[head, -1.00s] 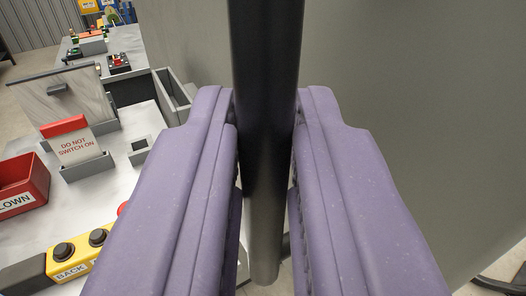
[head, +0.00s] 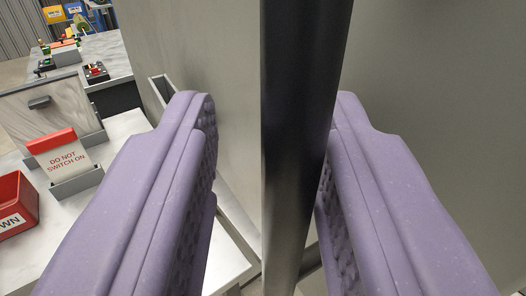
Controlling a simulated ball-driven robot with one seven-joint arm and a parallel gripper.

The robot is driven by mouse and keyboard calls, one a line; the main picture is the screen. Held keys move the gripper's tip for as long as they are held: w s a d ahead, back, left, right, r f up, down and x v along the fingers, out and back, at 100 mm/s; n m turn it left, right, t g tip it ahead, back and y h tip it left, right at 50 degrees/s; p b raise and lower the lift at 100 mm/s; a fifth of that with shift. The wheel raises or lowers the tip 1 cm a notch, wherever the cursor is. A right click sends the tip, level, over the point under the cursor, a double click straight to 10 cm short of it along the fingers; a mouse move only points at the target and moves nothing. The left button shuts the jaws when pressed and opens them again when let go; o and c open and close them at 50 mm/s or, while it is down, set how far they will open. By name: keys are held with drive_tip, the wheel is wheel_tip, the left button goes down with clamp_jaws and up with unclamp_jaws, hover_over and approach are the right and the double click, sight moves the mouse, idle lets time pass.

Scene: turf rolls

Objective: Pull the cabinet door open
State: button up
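A long dark vertical bar handle (head: 305,120) stands in front of the plain grey cabinet door (head: 430,70) in the head view. The grey surface shows on both sides of the bar. My gripper (head: 268,125) has two purple padded fingers, one on each side of the bar. The fingers are apart. A clear gap lies between the left finger and the bar, while the right finger is against or very near the bar's right side. The bar's lower end and any mounts are partly hidden. I cannot tell how far the door stands open.
A workbench at left holds a grey drawer-like box (head: 45,110), a red-topped "DO NOT SWITCH ON" sign (head: 62,150) and a red bin (head: 15,205). A red-and-black switch box (head: 95,72) sits farther back.

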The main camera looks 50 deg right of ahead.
drive_tip(key=v, duration=0.8)
idle(0.4)
